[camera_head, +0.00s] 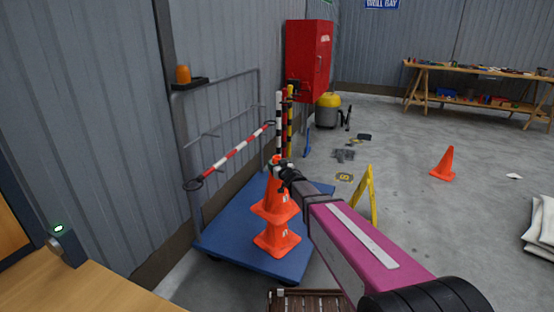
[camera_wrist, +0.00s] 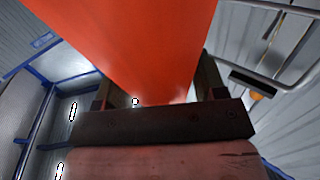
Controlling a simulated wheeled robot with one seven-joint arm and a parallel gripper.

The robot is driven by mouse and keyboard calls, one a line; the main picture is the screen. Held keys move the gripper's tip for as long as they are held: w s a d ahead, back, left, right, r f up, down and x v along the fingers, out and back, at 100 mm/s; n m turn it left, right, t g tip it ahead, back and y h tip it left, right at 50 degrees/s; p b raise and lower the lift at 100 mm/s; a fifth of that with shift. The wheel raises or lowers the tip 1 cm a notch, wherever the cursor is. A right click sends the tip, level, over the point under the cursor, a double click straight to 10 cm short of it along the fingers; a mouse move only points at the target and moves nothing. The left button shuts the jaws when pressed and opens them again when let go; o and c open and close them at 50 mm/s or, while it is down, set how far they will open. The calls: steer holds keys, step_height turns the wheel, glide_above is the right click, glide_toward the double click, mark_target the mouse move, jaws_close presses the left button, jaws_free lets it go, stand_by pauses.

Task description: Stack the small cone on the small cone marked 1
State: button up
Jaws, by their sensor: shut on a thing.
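My gripper (camera_head: 281,168) is shut on the upper part of an orange small cone (camera_head: 272,206), which fills the top of the wrist view (camera_wrist: 140,40) between the two fingers. The held cone is upright. Directly beneath it, a second orange small cone (camera_head: 277,240) stands on the blue platform of a cart. The held cone covers the lower one's top, and its base is a little above the lower base. I cannot tell whether it is fully seated. Each cone shows a small pale mark, too small to read.
The blue cart (camera_head: 237,235) has a grey rail frame with a red-white bar (camera_head: 240,150). A yellow folding stand (camera_head: 369,193) is just right of my arm. Another orange cone (camera_head: 443,164) stands on the open floor at right. A wooden table (camera_head: 75,290) is at lower left.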

step_height(320, 180, down, 7)
stand_by(0.5)
steer(key=shift+r, duration=0.1)
stand_by(1.2)
steer(key=shift+f, duration=6.7)
steer(key=o, duration=1.6)
steer(key=shift+f, duration=0.1)
steer(key=shift+s+d, duration=0.1)
